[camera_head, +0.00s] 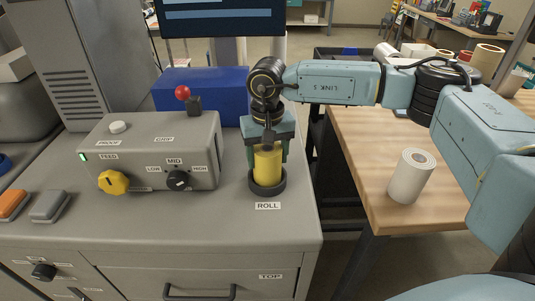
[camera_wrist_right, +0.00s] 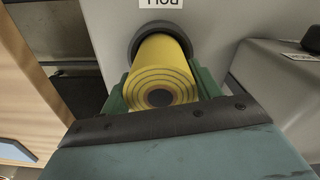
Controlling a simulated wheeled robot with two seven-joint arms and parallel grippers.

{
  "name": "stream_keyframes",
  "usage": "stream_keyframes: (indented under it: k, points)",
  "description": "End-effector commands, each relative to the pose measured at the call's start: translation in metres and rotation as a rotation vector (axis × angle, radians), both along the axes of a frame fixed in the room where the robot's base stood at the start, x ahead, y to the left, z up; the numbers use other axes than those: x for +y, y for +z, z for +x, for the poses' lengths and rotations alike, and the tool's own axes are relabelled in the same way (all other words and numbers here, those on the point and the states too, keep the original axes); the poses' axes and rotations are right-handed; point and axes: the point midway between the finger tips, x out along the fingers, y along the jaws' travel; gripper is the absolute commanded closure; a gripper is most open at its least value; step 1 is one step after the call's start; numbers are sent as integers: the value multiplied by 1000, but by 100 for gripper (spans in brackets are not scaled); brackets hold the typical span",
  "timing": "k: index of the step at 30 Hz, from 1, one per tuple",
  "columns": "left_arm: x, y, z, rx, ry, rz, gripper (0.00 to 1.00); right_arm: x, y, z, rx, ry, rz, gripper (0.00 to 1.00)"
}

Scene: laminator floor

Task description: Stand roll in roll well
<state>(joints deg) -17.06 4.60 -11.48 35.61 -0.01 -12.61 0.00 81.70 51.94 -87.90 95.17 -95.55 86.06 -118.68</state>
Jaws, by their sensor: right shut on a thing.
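A yellow roll (camera_head: 267,165) stands upright at the round black roll well (camera_head: 267,187), above the ROLL label. Its lower end appears to be inside the well's rim; how deep it sits cannot be told. My right gripper (camera_head: 268,150) comes down from above and is shut on the roll's upper part. In the right wrist view, the roll (camera_wrist_right: 160,75) shows its ringed end between the green fingers (camera_wrist_right: 160,98), with the dark well ring (camera_wrist_right: 137,42) around its far end. My left gripper is not in view.
The grey control box (camera_head: 150,150) with a yellow knob and a red-topped lever stands left of the well. A blue box (camera_head: 200,92) is behind. A white roll (camera_head: 411,176) stands on the wooden table (camera_head: 350,150) at right.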

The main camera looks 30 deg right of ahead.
Motion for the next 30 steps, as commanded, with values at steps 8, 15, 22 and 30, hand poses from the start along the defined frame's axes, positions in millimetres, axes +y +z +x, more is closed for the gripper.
stream_keyframes:
  k: [8,15,22,30]
  points:
    - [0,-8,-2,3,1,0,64,0,-7,0,0,0,0,35]
    - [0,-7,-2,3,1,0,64,0,-6,0,0,0,0,16]
    - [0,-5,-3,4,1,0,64,0,-5,0,0,0,0,16]
    - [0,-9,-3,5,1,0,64,0,30,1,-6,0,1,16]
